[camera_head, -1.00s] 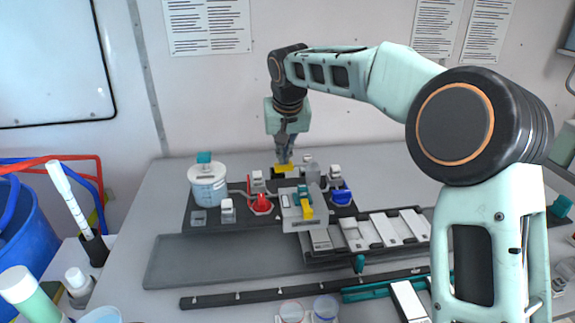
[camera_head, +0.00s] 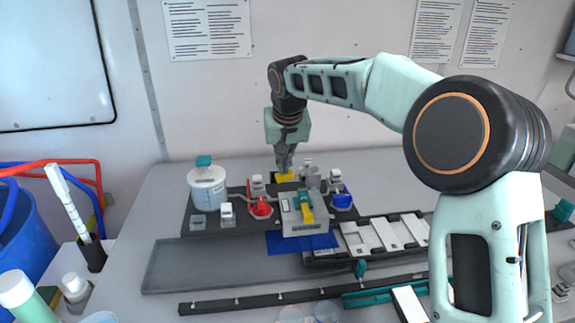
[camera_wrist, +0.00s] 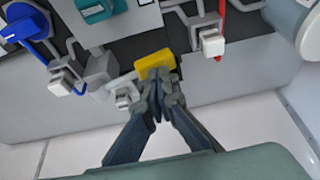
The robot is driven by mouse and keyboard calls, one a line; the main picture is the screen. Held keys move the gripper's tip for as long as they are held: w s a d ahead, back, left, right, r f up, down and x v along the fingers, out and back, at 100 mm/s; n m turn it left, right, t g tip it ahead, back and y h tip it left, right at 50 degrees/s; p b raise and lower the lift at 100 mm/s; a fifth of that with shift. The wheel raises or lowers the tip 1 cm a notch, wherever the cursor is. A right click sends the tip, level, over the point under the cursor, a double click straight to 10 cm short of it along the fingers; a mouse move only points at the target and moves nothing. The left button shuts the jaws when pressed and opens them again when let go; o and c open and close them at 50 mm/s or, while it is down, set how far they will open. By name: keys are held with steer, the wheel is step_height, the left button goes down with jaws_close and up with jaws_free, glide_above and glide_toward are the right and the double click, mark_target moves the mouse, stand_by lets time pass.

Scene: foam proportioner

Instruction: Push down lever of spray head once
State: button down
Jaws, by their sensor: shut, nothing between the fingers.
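A yellow lever-like pad (camera_head: 285,177) is at the back of the dark panel, behind the grey box; it also shows in the wrist view (camera_wrist: 154,62). My gripper (camera_head: 283,167) points down, shut and empty, with its tips at the pad. In the wrist view the fingertips (camera_wrist: 158,75) overlap the pad's near edge and appear to touch it. The grey box (camera_head: 303,222) has a yellow and teal piece (camera_head: 305,205) on top. A flat blue patch (camera_head: 290,246) lies in front of the box.
A white bucket with blue contents (camera_head: 208,187) stands left on the panel. A red valve handle (camera_head: 261,207) and a blue one (camera_head: 342,200) flank the box. White-capped fittings (camera_wrist: 212,42) stand close to the gripper. The grey tray (camera_head: 205,268) in front is mostly bare.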

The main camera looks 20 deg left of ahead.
step_height(320, 180, up, 7)
steer(key=p, duration=0.5)
steer(key=shift+r+p, duration=0.2)
steer(key=shift+p, duration=0.15)
stand_by(1.1)
